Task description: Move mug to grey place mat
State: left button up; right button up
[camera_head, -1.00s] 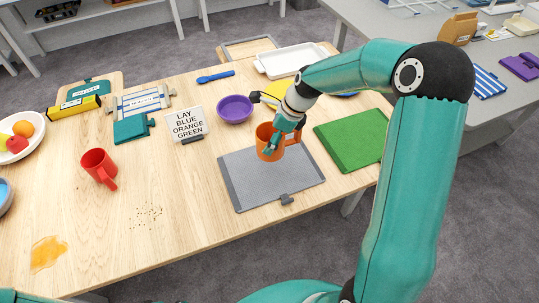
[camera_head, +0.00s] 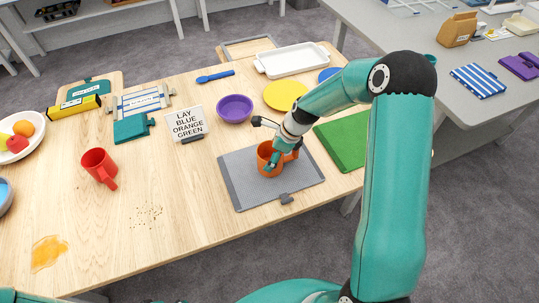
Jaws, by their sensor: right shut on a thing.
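An orange mug (camera_head: 264,157) stands upright over the middle of the grey place mat (camera_head: 247,191). It looks to be on the mat or just above it; I cannot tell which. My right gripper (camera_head: 277,160) is shut on the mug at its right side, and the fingers hide part of it. My left gripper is not in view.
A green mat (camera_head: 342,148) lies right of the grey mat, partly behind my right arm. A purple bowl (camera_head: 235,109), a yellow plate (camera_head: 284,94) and a lettered sign (camera_head: 187,123) are behind it. Crumbs (camera_head: 147,216) and an orange spill (camera_head: 48,253) lie at the left front.

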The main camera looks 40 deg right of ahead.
jog(key=o, duration=1.2)
jog(key=shift+r, duration=0.1)
jog(key=v, duration=1.2)
jog(key=shift+a, duration=0.1)
